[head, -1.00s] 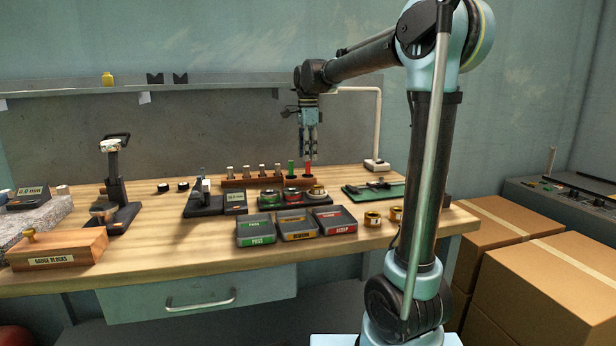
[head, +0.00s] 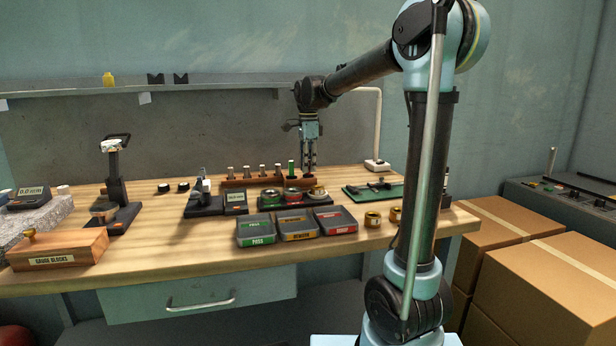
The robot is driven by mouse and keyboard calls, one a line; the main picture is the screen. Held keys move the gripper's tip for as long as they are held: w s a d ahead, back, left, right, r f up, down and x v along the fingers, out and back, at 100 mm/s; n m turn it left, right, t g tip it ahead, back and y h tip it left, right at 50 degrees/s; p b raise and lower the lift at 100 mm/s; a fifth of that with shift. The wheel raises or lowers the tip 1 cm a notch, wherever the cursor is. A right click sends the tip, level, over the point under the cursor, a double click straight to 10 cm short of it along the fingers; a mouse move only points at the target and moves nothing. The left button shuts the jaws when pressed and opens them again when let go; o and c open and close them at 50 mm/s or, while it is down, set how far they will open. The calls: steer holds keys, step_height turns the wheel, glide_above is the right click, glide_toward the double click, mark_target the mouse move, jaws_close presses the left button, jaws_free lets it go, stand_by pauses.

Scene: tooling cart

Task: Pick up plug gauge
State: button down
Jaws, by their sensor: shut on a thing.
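The wooden rack (head: 240,183) stands at the back of the bench and holds a row of upright plug gauges. Several have metallic tops, and a green plug gauge (head: 291,167) stands near the right end. My gripper (head: 310,167) points straight down over the rack's right end, just right of the green one. It is shut on the plug gauge there. The fingers hide nearly all of that gauge, so I cannot tell whether it is still seated in the rack.
In front of the rack are a ring gauge holder (head: 270,205) and the green, yellow and red labelled trays (head: 257,241). Brass rings (head: 373,220) lie to their right. A green mat (head: 357,192) with a tool and a white post stand (head: 375,165) are right of the gripper.

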step_height(320, 180, up, 14)
steer(key=shift+r, duration=0.25)
stand_by(1.3)
stand_by(0.3)
